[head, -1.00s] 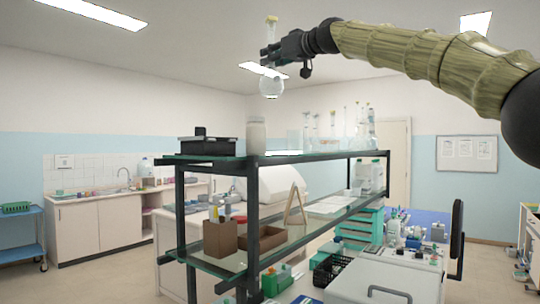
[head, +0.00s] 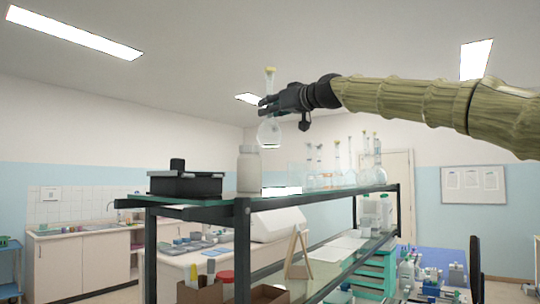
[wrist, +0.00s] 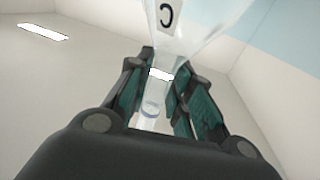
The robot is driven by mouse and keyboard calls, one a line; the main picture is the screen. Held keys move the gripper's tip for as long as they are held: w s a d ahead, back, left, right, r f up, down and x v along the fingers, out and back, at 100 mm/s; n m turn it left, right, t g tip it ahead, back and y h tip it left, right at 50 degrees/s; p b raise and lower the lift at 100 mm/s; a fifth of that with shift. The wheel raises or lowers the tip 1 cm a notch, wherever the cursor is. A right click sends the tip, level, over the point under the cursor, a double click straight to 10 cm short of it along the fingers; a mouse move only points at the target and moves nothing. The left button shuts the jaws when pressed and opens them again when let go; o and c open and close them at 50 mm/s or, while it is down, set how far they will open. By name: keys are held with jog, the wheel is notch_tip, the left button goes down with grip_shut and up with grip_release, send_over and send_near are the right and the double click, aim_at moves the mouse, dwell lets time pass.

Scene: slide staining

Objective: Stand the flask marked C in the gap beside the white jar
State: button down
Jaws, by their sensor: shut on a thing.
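The flask marked C (head: 269,132) is clear, with a round bulb, a long neck and a yellow stopper. My gripper (head: 266,106) is shut on its neck and holds it upright, bulb down, above the shelf. In the wrist view the letter C shows on the flask (wrist: 167,14), between the fingers of my gripper (wrist: 158,90). The white jar (head: 248,170) stands on the top shelf (head: 215,214), below and slightly left of the flask. The bulb's bottom is about level with the jar's lid in the head view. I cannot tell their distance in depth.
A black box (head: 186,186) stands left of the jar. A bright pale patch (head: 281,190) lies on the shelf right of the jar. Several clear flasks with yellow stoppers (head: 366,160) stand further right. A lower shelf holds a brown box (head: 205,292) and a wooden stand (head: 298,258).

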aim_at(269, 141)
jog(key=w+f, duration=0.1)
jog(key=f, duration=0.2)
jog(key=w+f, duration=0.1)
jog(key=f, duration=0.2)
jog(key=w+f+p, duration=0.1)
jog(key=w+f, duration=0.1)
jog(key=f, duration=0.1)
jog(key=s, duration=0.2)
jog(key=shift+s+a+f, duration=0.1)
jog(key=shift+s+f, duration=0.2)
jog(key=shift+f, duration=0.1)
jog(key=f, duration=0.1)
jog(key=f+p, duration=0.1)
jog(key=f, duration=0.1)
jog(key=shift+w+f, duration=0.15)
jog(key=shift+w, duration=0.25)
jog(key=c, duration=1.3)
grip_release()
jog(key=shift+w+f, duration=0.2)
jog(key=shift+w, duration=0.1)
jog(key=shift+o, duration=0.3)
jog(key=shift+s+r, duration=0.1)
